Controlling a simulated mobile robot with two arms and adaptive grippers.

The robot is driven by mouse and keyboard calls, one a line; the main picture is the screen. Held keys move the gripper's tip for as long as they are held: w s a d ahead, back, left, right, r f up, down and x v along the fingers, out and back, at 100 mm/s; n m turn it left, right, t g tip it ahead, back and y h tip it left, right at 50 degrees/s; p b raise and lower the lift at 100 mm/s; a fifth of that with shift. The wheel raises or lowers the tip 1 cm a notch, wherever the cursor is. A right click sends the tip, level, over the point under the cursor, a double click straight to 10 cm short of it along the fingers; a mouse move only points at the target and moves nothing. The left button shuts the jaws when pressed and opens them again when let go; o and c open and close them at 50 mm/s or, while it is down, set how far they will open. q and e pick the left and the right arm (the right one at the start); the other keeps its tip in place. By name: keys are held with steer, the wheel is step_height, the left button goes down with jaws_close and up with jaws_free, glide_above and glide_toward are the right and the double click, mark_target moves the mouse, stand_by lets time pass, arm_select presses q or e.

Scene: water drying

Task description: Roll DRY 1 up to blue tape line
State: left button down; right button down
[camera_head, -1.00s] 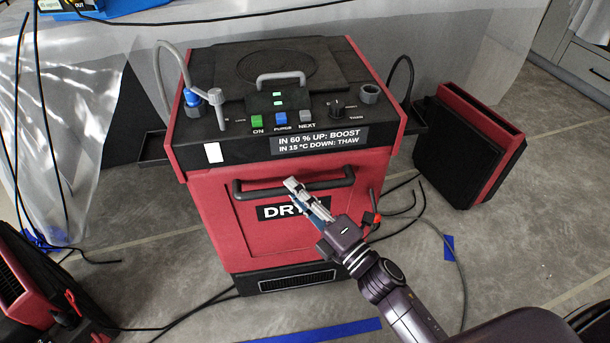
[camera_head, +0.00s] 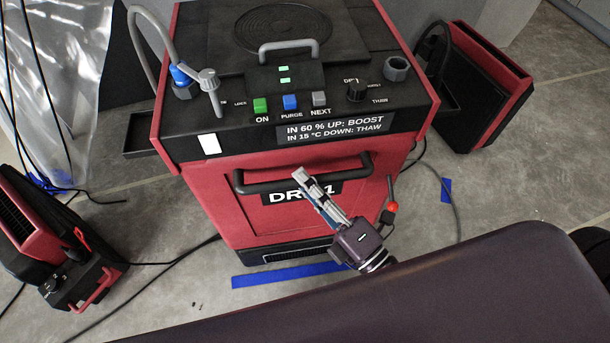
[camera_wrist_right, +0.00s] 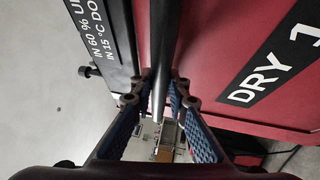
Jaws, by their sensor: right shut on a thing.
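DRY 1 (camera_head: 280,210) is a red and black box unit, upright on the floor in the head view. Its front label reads DRY 1, partly covered by my gripper; the label also shows in the wrist view (camera_wrist_right: 270,65). My right gripper (camera_head: 308,184) is shut on the dark front handle bar (camera_head: 262,188). In the wrist view the bar (camera_wrist_right: 160,50) runs between the fingers. The blue tape line (camera_head: 285,276) lies on the floor just in front of the unit's lower front edge, with a narrow strip of floor between. Its right end is hidden behind my arm. My left gripper is out of view.
A red and black unit (camera_head: 60,240) stands on the left, and another (camera_head: 490,85) on the right. Dark cables (camera_head: 150,263) run over the floor on both sides. A small blue tape piece (camera_head: 446,190) lies at right. Clear sheeting (camera_head: 60,130) hangs at left.

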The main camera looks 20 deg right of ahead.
steer(key=shift+a+r, duration=0.1)
steer(key=shift+r, duration=0.1)
steer(key=c, duration=1.8)
jaws_free()
steer(key=shift+c, duration=0.2)
steer(key=shift+f, duration=0.1)
steer(key=shift+s+f, duration=0.1)
steer(key=shift+s, duration=0.1)
steer(key=v, duration=1.1)
steer(key=shift+s+d, duration=0.25)
steer(key=shift+s, duration=0.05)
